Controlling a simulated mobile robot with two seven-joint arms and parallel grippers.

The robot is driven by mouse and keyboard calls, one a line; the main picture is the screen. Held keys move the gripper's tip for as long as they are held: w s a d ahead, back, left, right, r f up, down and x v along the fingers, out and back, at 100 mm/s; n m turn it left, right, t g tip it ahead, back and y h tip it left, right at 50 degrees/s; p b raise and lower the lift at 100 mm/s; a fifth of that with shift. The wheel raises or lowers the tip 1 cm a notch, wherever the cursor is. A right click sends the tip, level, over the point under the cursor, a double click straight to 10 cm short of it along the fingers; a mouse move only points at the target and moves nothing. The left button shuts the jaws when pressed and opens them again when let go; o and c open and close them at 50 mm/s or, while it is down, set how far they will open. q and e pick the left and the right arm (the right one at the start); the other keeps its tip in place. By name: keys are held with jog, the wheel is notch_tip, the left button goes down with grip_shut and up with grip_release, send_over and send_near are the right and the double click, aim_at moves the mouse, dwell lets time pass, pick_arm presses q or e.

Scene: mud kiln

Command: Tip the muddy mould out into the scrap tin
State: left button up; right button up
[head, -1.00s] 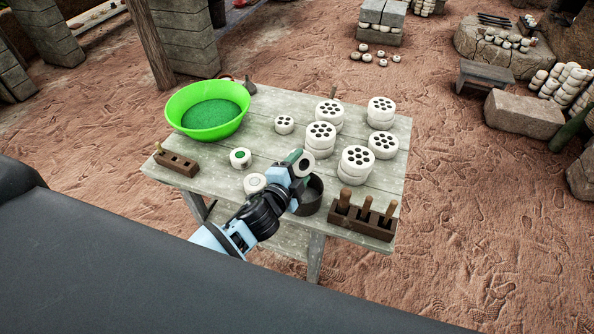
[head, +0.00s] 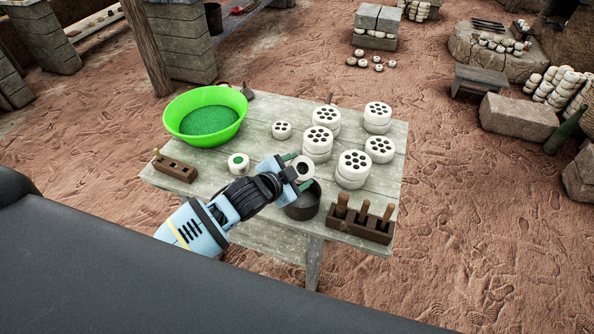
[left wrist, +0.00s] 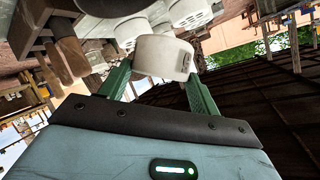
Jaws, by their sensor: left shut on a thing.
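My left gripper (head: 299,170) is shut on a white round mould (head: 303,172). The mould is tilted, with a dark round hollow in its face toward the head camera; I cannot tell whether mud is inside. In the left wrist view the white mould (left wrist: 160,57) sits between the green fingers, its smooth side showing. The scrap tin (head: 303,205), dark grey and round, stands on the table just below the mould, partly hidden by the gripper. Another white mould with a green centre (head: 238,163) stands to the left. My right gripper is not in view.
The wooden table (head: 265,105) carries a green basin (head: 207,135) at the left, stacks of white holed discs (head: 318,150) at the right, and a tool block (head: 362,225) right of the tin. A smaller block (head: 176,168) stands at the left edge.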

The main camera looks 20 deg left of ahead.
pick_arm(q)
jog(key=shift+a+r+n+g+h, duration=0.1)
jog(key=shift+r+n+g+h, duration=0.35)
jog(key=shift+n+g+h, duration=0.5)
jog(key=shift+n+h, duration=0.25)
jog(key=shift+n, duration=0.5)
jog(key=shift+r+n+g+h, duration=0.2)
jog(key=shift+n+g+h, duration=0.1)
jog(key=shift+g, duration=0.05)
jog(key=shift+f+b, duration=0.1)
jog(key=shift+b, duration=0.2)
